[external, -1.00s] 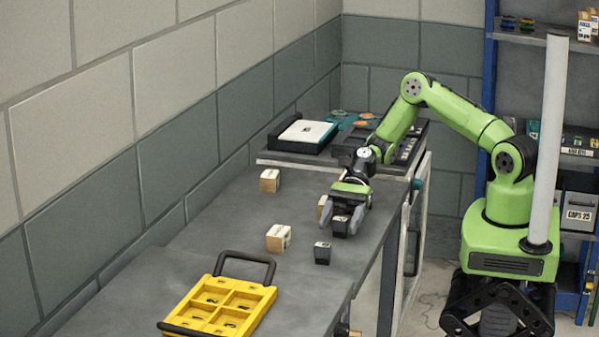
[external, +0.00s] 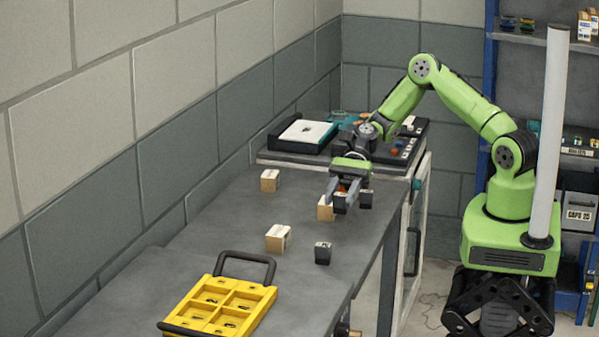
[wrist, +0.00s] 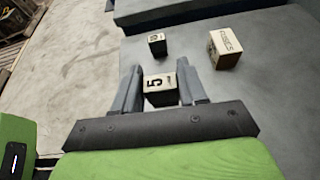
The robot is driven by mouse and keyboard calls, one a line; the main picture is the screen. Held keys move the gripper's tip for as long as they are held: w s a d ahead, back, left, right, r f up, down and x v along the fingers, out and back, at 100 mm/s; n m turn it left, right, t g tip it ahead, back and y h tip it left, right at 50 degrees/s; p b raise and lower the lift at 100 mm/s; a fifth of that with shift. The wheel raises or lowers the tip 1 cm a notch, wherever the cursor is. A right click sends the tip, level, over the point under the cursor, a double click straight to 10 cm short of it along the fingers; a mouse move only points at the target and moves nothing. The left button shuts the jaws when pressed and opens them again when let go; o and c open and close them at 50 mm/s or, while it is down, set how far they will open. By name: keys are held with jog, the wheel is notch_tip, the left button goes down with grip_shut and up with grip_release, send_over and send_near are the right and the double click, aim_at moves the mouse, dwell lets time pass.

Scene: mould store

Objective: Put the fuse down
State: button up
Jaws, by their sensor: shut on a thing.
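The fuse (wrist: 160,90) is a small dark block with a pale face marked "5". In the wrist view it sits between the two fingers of my gripper (wrist: 160,92), which is shut on it. In the external view my gripper (external: 342,200) is low over the workbench, fingers pointing down towards the front. The fingers mostly hide the fuse there, and I cannot tell whether it touches the bench top.
The grey workbench (external: 220,225) holds a dark block (external: 322,253), a box marked "FUSES" (wrist: 225,48), pale boxes (external: 270,180) and another dark block (external: 366,199) beside my gripper. A yellow divided tray (external: 225,305) lies in front. Bare bench shows at left.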

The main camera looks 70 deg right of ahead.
aim_at(340, 194)
notch_tip(340, 194, up, 3)
jog(key=shift+w+r, duration=0.1)
jog(key=shift+r, duration=0.05)
jog(key=w+d+m+t+h+b, duration=0.1)
jog(key=w+d+m+t+b, duration=0.15)
jog(key=w, duration=0.55)
jog(key=w+d+m+t+b, duration=0.1)
jog(key=w+d+t, duration=0.15)
jog(key=w, duration=0.45)
jog(key=shift+m, duration=0.25)
jog(key=f, duration=0.3)
jog(key=f+b, duration=0.1)
jog(key=f, duration=0.2)
jog(key=w+d+f+b, duration=0.1)
jog(key=f, duration=0.2)
jog(key=shift+f, duration=0.25)
jog(key=shift+s, duration=0.1)
jog(key=o, duration=1)
jog(key=shift+g, duration=0.3)
jog(key=shift+o, duration=0.2)
